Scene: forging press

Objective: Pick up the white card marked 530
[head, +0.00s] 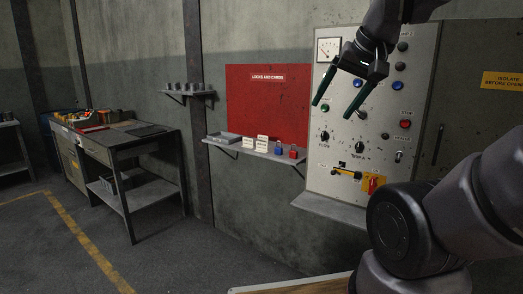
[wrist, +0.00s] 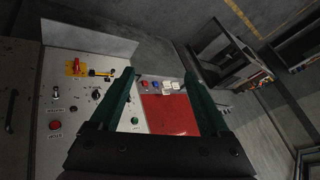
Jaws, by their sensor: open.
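Several small white cards (head: 248,144) stand on the grey wall shelf (head: 225,146) below the red board. Their print is too small to read, so I cannot tell which is marked 530. They also show as small white shapes in the wrist view (wrist: 167,87), seen between the fingers. My gripper (head: 334,109) is open and empty, high in front of the control panel, to the right of the cards and above them. Its two dark green fingers also show in the wrist view (wrist: 161,64). No finger touches a card.
A blue padlock (head: 278,149) and a red padlock (head: 293,153) stand right of the cards. A grey tray (head: 225,137) is at the shelf's left end. The control panel (head: 340,170) with knobs stands right. A workbench (head: 120,140) is at left; the floor between is clear.

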